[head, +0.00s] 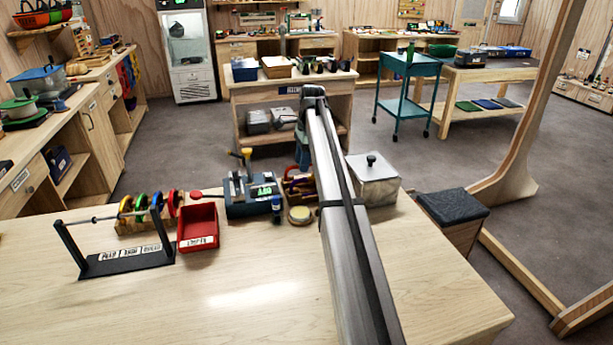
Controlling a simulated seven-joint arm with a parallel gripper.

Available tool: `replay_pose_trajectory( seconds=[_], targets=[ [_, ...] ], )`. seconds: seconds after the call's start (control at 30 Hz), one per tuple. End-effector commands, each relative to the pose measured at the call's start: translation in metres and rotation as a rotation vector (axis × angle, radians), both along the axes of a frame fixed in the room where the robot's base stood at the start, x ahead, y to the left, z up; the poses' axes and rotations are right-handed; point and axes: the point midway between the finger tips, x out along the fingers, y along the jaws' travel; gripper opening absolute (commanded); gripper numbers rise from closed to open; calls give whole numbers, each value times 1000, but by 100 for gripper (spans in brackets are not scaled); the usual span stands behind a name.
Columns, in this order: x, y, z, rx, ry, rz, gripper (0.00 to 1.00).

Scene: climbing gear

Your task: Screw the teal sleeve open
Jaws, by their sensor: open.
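I cannot make out the teal sleeve in the head view; it is hidden or too small to tell. A dark fixture (250,200) with upright parts, a yellow-topped piece and a small green label stands at the back of the near table. My arm reaches from the bottom edge over the table, and its far end bends down behind the tabletop clutter. My gripper does not show clearly; the arm and the items near it hide it.
On the near table (240,310) stand a black bar stand (125,262), coloured discs (150,207), a red bin (198,230), a small round tin (300,215), a wooden caddy (297,187) and a lidded grey box (374,182). The front left tabletop is clear.

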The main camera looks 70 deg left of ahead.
Motion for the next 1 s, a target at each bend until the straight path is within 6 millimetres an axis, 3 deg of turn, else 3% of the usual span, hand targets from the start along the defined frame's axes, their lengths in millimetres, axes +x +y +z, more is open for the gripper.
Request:
replay_pose_trajectory(
  seconds=[1.0],
  targets=[
    [0, 15, 0, 1, 0, 0, 47]
  ],
)
